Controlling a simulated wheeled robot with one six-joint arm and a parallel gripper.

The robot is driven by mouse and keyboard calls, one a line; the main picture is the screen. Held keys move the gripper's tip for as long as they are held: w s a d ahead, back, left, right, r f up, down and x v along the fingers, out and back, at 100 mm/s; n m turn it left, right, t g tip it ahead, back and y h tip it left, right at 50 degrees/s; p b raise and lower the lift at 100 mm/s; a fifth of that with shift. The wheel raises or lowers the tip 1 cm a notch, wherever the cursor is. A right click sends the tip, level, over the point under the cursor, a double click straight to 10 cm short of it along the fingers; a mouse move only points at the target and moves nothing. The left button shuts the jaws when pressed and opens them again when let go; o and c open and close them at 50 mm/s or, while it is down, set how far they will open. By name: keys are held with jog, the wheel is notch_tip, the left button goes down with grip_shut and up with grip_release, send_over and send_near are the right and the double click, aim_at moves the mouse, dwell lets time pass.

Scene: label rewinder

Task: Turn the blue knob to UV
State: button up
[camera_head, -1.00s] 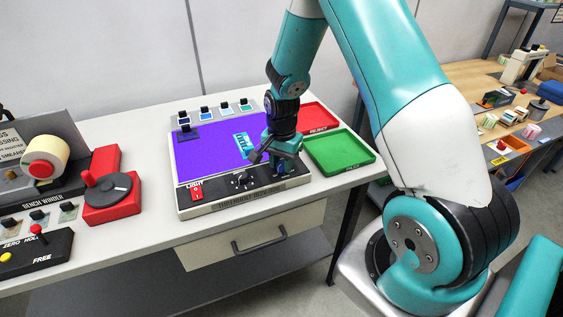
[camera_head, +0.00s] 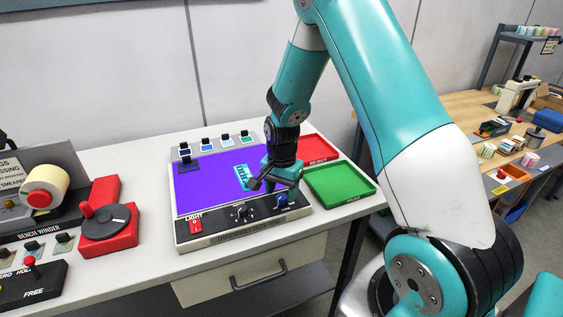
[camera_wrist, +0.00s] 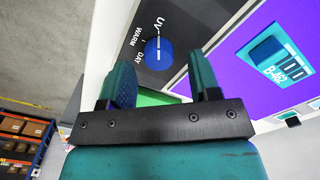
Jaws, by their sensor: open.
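The blue knob (camera_wrist: 158,51) sits on the dark control panel, and in the head view it shows at the panel's right end (camera_head: 282,198). In the wrist view its white line points to the UV mark (camera_wrist: 159,22); the WARM (camera_wrist: 138,36) and DAY marks lie to the left. My gripper (camera_wrist: 161,72) is open and empty, its fingers apart, with the knob beyond the tips and clear of them. In the head view my gripper (camera_head: 274,181) is just above and behind the knob.
The lightbox screen (camera_head: 215,180) glows purple, with a label lying on it (camera_head: 243,177). A red light switch (camera_head: 195,226) and a dark knob (camera_head: 241,212) share the panel. Green (camera_head: 340,184) and red (camera_head: 312,149) trays lie to the right. A bench winder (camera_head: 108,222) stands left.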

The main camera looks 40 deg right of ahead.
aim_at(282, 196)
notch_tip(282, 196, up, 16)
jog(key=b, duration=0.1)
jog(key=shift+b, duration=0.4)
jog(key=shift+f, duration=0.1)
